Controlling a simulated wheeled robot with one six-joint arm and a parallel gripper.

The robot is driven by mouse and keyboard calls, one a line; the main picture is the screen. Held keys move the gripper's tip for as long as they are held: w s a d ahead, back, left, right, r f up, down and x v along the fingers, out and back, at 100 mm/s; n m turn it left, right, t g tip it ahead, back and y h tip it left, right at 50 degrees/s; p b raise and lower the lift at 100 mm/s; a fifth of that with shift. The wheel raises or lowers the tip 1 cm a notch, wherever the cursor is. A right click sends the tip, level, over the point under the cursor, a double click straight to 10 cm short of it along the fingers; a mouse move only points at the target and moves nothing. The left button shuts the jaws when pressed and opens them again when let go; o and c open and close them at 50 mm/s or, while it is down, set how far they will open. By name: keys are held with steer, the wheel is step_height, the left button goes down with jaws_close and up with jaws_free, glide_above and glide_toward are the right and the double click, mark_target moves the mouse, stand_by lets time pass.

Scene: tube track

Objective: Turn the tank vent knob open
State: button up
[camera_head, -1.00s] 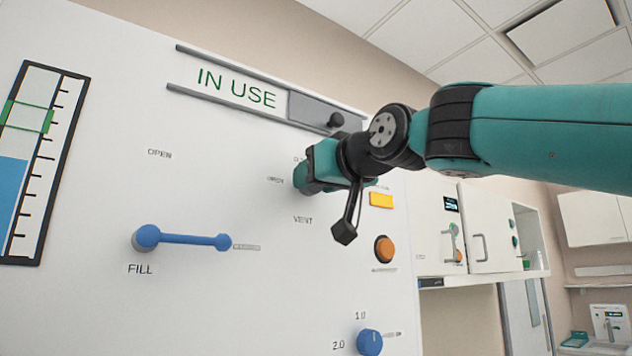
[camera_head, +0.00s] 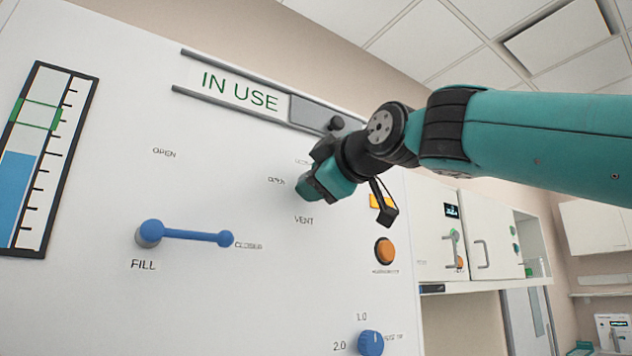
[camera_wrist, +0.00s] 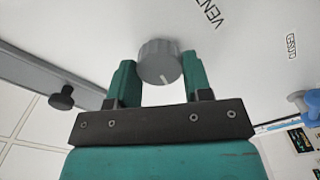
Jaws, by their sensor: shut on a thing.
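The vent knob is a grey ribbed knob (camera_wrist: 158,62) with a pale pointer line, seen in the wrist view on the white panel. My gripper (camera_wrist: 159,78) has one teal finger on each side of it and is shut on it. In the head view my gripper (camera_head: 318,188) is at the panel just above the VENT label (camera_head: 304,220) and hides the knob. The OPEN label (camera_head: 276,181) shows to its left. The label above it is partly hidden. In the wrist view the pointer line lies toward the gripper's palm.
The blue FILL lever (camera_head: 188,234) lies left of my gripper, pointing at CLOSED. An orange button (camera_head: 385,250) and a blue dial (camera_head: 370,343) are below right. The IN USE slider (camera_head: 315,112) is above. A tank gauge (camera_head: 35,160) is at far left.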

steer(key=shift+n, duration=2.1)
steer(key=o, duration=0.9)
steer(key=shift+s+a, duration=0.1)
steer(key=shift+b+v, duration=4)
steer(key=shift+v, duration=4.75)
